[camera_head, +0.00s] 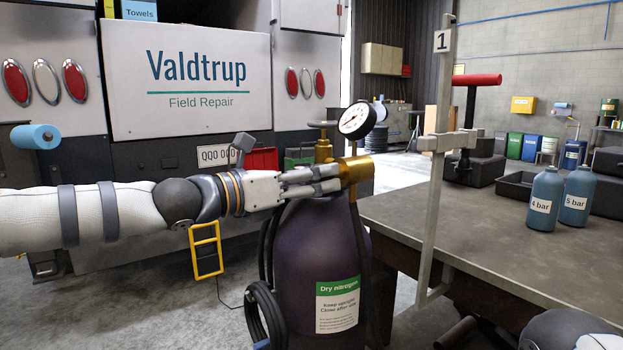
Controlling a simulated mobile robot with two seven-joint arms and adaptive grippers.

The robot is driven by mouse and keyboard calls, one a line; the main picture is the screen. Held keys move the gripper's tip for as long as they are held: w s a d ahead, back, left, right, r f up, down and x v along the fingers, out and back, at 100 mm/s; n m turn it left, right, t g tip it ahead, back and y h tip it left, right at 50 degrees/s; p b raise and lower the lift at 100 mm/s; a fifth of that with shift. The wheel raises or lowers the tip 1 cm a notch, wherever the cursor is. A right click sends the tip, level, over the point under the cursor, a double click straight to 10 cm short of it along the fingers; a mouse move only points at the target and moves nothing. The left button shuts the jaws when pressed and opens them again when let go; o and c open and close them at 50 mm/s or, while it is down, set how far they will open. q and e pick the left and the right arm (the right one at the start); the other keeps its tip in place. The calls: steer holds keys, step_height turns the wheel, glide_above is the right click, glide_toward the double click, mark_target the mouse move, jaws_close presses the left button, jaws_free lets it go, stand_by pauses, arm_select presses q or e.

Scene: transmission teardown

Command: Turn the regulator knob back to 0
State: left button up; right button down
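The regulator (356,170) is a brass body on top of a dark purple dry nitrogen cylinder (310,240). Its round white pressure gauge (357,120) stands above it, tilted; its reading is too small to tell. My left gripper (338,179) reaches in from the left, level with the brass body. Its fingertips are at the left side of the brass, where they hide any separate knob. I cannot tell whether they grip it or only lie beside it. Part of my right arm shows at the bottom right corner; its fingers are out of view.
Black hoses (265,310) hang by the cylinder. To the right, a metal post (437,170) rises beside a workbench (440,212) with two blue bottles (545,198) labelled 4 bar and 5 bar (577,194).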

arm_select(q)
steer(key=v, duration=1.2)
steer(key=shift+f, duration=0.1)
